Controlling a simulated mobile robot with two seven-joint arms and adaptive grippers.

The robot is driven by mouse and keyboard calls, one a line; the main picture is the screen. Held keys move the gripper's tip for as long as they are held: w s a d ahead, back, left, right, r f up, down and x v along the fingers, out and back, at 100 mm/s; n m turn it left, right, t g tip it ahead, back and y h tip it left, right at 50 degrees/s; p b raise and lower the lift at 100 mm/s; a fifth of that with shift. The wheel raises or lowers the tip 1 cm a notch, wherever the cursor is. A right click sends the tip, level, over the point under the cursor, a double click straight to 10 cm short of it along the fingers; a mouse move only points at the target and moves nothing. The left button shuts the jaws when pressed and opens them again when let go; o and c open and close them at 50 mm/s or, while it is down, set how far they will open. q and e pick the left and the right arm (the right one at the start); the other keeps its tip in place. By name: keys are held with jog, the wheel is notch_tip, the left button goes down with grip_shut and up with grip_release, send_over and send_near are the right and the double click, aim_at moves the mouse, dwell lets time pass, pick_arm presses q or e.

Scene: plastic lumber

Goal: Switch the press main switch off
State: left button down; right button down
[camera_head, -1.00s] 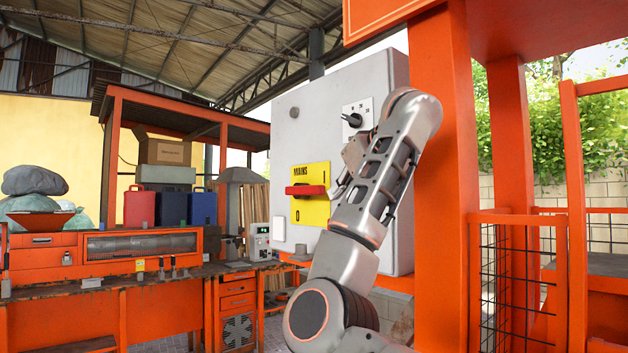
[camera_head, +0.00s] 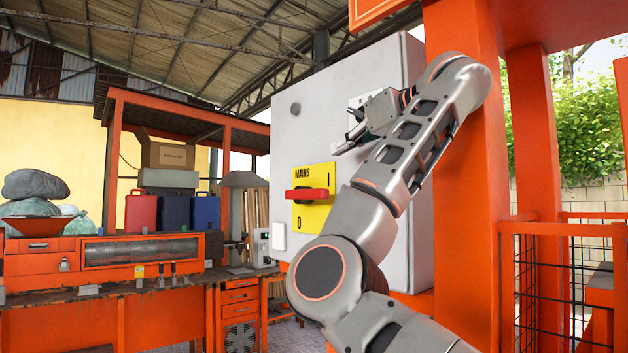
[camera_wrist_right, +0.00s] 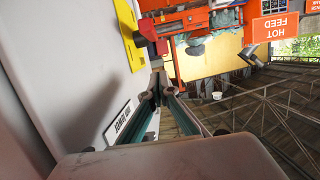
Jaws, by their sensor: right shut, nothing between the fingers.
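The main switch is a yellow plate (camera_head: 312,214) marked MAINS, I and 0, on the grey cabinet front. Its red handle (camera_head: 308,194) lies about level across the plate. My right gripper (camera_head: 338,149) is shut and empty, apart from the switch, above and right of the plate, with its fingers pointing left. In the right wrist view, the shut fingertips (camera_wrist_right: 157,70) sit below the red handle (camera_wrist_right: 151,29) and the yellow plate (camera_wrist_right: 128,34), with a gap between. My left gripper is out of view.
The grey cabinet (camera_head: 290,145) stands against an orange post (camera_head: 466,200). My right forearm covers part of its front. A small white control plate (camera_head: 357,101) is partly hidden behind my gripper. A workbench (camera_head: 150,287) with canisters above it is at left.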

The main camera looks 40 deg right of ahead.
jog(key=p, duration=0.3)
send_over(312, 195)
notch_tip(312, 195, down, 2)
jog(key=shift+s+d+f, duration=0.1)
jog(key=shift+s, duration=0.05)
notch_tip(312, 195, down, 3)
jog(key=shift+r, duration=0.2)
jog(key=shift+d+f, duration=0.1)
jog(key=shift+f, duration=0.65)
jog(key=shift+f, duration=0.1)
